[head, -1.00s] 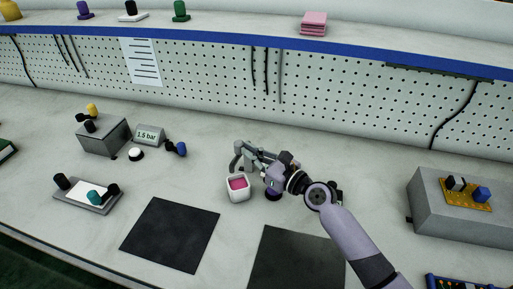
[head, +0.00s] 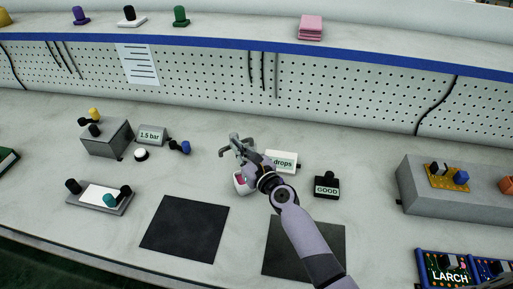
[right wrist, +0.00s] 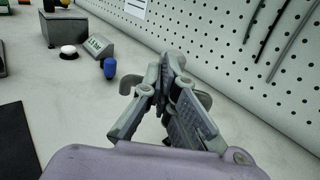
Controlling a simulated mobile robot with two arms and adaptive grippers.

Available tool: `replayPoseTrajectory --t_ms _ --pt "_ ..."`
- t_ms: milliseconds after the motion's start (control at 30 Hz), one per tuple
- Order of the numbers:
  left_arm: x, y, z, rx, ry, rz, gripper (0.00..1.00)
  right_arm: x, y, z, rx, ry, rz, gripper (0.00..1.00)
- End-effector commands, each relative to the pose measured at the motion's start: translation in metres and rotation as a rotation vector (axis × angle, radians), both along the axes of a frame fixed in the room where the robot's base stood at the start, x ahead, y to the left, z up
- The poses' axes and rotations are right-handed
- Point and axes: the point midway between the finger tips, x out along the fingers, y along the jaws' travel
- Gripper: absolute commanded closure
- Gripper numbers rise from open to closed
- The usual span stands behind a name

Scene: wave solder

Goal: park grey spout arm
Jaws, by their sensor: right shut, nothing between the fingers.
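The grey spout arm shows as a hooked grey piece (head: 224,151) at my right gripper's fingers in the head view. In the right wrist view a curved grey end (right wrist: 129,85) shows left of the fingers and another grey part shows on their right; its middle is hidden behind them. My right gripper (head: 242,144) is shut and empty, close to the spout arm; I cannot tell if they touch. In the right wrist view its fingertips (right wrist: 173,62) are together. A white cup with pink contents (head: 241,184) is partly hidden beneath the gripper. My left gripper is not in view.
A white "drops" block (head: 284,161) and a black "GOOD" block (head: 327,187) stand right of the gripper. A "1.5 bar" display (head: 152,135) and a grey box (head: 107,139) stand left. Dark mats (head: 185,229) lie in front. The pegboard (head: 340,100) is behind.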

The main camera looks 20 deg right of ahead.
Motion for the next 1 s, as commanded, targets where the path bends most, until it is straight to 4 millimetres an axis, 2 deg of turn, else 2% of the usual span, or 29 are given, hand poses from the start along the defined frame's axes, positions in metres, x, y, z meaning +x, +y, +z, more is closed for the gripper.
replayPoseTrajectory --t_ms 600,1000 --pt "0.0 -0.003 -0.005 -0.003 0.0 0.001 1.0 0.035 0.018 0.0 0.003 -0.001 0.0 1.0" --pt "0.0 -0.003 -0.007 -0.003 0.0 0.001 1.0 0.047 0.02 0.0 0.001 0.0 0.001 1.0"
